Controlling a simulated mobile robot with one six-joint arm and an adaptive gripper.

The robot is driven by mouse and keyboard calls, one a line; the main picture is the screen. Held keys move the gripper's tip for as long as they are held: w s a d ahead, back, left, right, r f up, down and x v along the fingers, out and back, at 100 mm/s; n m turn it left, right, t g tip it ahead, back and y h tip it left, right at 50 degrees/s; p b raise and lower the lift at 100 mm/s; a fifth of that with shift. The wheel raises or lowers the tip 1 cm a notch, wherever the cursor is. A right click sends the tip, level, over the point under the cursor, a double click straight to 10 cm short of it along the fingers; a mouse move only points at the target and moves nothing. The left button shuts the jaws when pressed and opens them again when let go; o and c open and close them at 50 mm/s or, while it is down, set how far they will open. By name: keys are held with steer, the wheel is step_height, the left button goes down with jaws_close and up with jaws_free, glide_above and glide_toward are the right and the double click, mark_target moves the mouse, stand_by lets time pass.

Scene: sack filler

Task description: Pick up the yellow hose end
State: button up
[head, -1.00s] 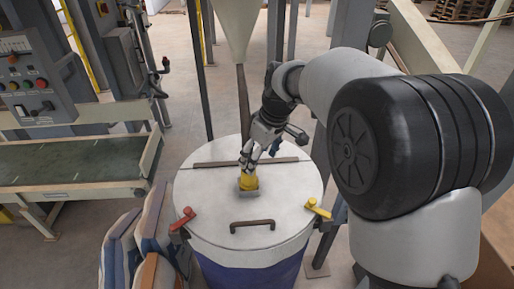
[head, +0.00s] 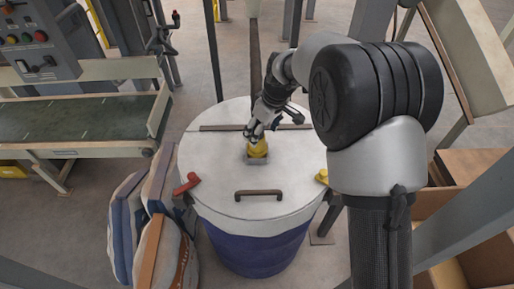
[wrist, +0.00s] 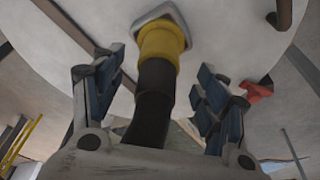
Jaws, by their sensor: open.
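The yellow hose end (head: 258,148) stands on a square grey plate on the white drum lid (head: 218,165). In the wrist view the yellow hose end (wrist: 160,48) is at the top middle, with a black hose part (wrist: 153,92) running from it toward my wrist. My gripper (head: 254,131) is just behind and above the yellow piece in the head view. In the wrist view my gripper (wrist: 162,68) is open, with one finger on each side of the hose. Gaps show between the fingers and the hose, and I see no grip on it.
The lid bears a brown handle (head: 259,194), a red clamp (head: 187,184) and a yellow clamp (head: 322,177). Filled sacks (head: 158,205) stand left of the blue drum (head: 258,248). A conveyor (head: 75,120) and control panel (head: 35,40) are at the left.

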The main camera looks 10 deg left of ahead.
steer(key=x, duration=0.2)
steer(key=b+x, duration=0.1)
steer(key=x, duration=0.2)
steer(key=shift+w+a+f, duration=0.2)
steer(key=shift+a+f, duration=0.05)
steer(key=shift+a, duration=0.05)
steer(key=shift+r, duration=0.1)
steer(key=c, duration=1.2)
steer(key=shift+c, duration=0.6)
steer(key=shift+r, duration=0.1)
